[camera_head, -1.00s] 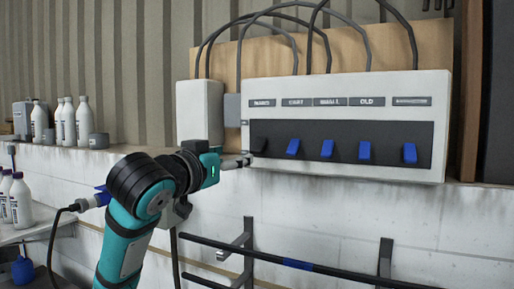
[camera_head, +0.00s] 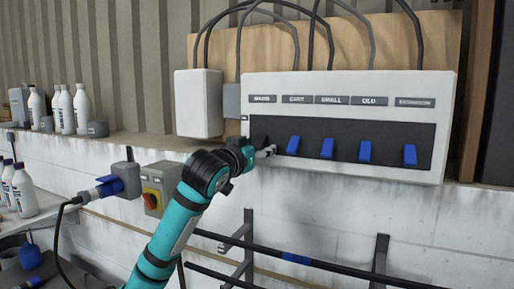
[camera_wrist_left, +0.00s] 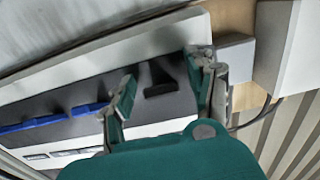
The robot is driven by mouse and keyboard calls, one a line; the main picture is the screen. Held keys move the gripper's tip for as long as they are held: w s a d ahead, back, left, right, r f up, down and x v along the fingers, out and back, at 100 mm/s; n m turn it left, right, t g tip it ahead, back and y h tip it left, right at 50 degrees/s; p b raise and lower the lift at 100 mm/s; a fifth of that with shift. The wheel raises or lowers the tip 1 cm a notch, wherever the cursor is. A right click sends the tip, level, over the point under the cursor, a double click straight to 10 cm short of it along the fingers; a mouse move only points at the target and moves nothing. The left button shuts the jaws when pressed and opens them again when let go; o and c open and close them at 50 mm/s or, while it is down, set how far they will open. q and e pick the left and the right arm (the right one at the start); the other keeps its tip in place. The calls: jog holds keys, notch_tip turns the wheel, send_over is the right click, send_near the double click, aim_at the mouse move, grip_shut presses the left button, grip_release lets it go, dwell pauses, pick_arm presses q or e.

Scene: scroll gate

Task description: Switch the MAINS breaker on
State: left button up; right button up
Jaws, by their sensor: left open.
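The breaker panel (camera_head: 350,85) is a white box with a black strip and a row of labels. The MAINS label (camera_head: 262,98) is at the far left, above a black lever (camera_head: 259,140). My left gripper (camera_head: 266,152) is at the lower left of the strip, in front of this lever and partly over it. In the left wrist view, the open left gripper (camera_wrist_left: 164,72) has the dark lever (camera_wrist_left: 158,80) between its two fingers, with gaps showing on both sides. Whether the lever is up or down is hard to tell. My right gripper is not in view.
Several blue levers (camera_head: 327,147) stand to the right of the MAINS lever. A white box (camera_head: 199,104) adjoins the panel's left side. White bottles (camera_head: 66,110) stand at left.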

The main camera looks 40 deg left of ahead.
aim_at(258, 141)
pick_arm(q)
grip_shut()
jog(key=shift+s+r, duration=0.1)
jog(key=shift+r, duration=0.05)
jog(key=g, duration=0.1)
jog(key=r+g+h, duration=0.1)
jog(key=g, duration=0.1)
jog(key=shift+s+d+r, duration=0.15)
jog(key=shift+s, duration=0.2)
jog(key=g, duration=0.2)
jog(key=r+g+h, duration=0.1)
jog(key=g, duration=0.1)
jog(key=shift+s+r, duration=0.2)
jog(key=g, duration=0.1)
jog(key=r+g+h, duration=0.1)
jog(key=g, duration=0.1)
jog(key=shift+r, duration=0.25)
jog(key=shift+w+r+g+h, duration=0.1)
jog(key=shift+r+g+h, duration=0.15)
jog(key=shift+g, duration=0.45)
jog(key=shift+w+r+g+h, duration=0.15)
jog(key=shift+g+h, duration=0.2)
jog(key=shift+g, duration=0.75)
